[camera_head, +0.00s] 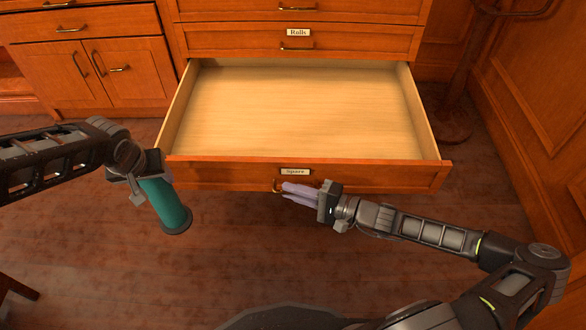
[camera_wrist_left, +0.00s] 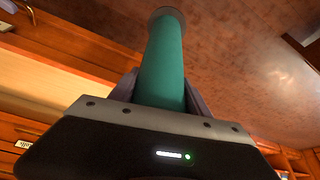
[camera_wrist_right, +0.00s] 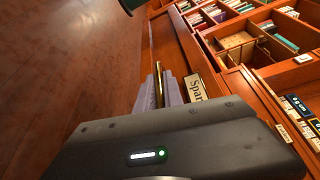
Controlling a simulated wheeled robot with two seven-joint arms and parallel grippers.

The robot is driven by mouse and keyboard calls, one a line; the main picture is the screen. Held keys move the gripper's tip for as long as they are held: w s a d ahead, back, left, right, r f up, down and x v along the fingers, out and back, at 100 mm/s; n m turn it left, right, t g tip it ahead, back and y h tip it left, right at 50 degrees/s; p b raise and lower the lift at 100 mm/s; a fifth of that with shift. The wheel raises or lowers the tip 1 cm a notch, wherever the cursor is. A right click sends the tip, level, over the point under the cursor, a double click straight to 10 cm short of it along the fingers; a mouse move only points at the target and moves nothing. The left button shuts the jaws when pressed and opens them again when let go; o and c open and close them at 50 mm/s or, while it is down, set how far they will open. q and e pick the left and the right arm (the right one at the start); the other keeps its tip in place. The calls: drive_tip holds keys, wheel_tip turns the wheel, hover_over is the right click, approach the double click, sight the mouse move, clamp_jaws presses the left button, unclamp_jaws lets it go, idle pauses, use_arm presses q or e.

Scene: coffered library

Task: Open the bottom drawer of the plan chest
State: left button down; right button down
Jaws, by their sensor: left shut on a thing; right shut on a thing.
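The plan chest's bottom drawer (camera_head: 300,175), labelled "Spare", stands pulled far out. Its pale wooden inside is empty. My right gripper (camera_head: 288,190) is at the drawer's front, its lilac fingers shut on the brass handle (camera_head: 275,186). In the right wrist view the handle (camera_wrist_right: 158,85) shows between the fingers, beside the "Spare" label. My left gripper (camera_head: 150,180) is shut on a teal cylinder (camera_head: 166,205) with a dark end cap, held in the air left of the drawer front. The cylinder (camera_wrist_left: 163,65) also fills the middle of the left wrist view.
The drawer above, labelled "Rolls" (camera_head: 300,42), is shut. A cabinet with double doors (camera_head: 105,72) stands on the left. A panelled wooden wall (camera_head: 535,90) and a dark stand (camera_head: 455,120) are on the right. The floor in front of the drawer is clear.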

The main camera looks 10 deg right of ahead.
drive_tip(key=shift+f, duration=0.15)
drive_tip(key=c, duration=1.5)
unclamp_jaws()
drive_tip(key=p+v, duration=0.3)
drive_tip(key=v, duration=0.9)
drive_tip(key=shift+s, duration=0.1)
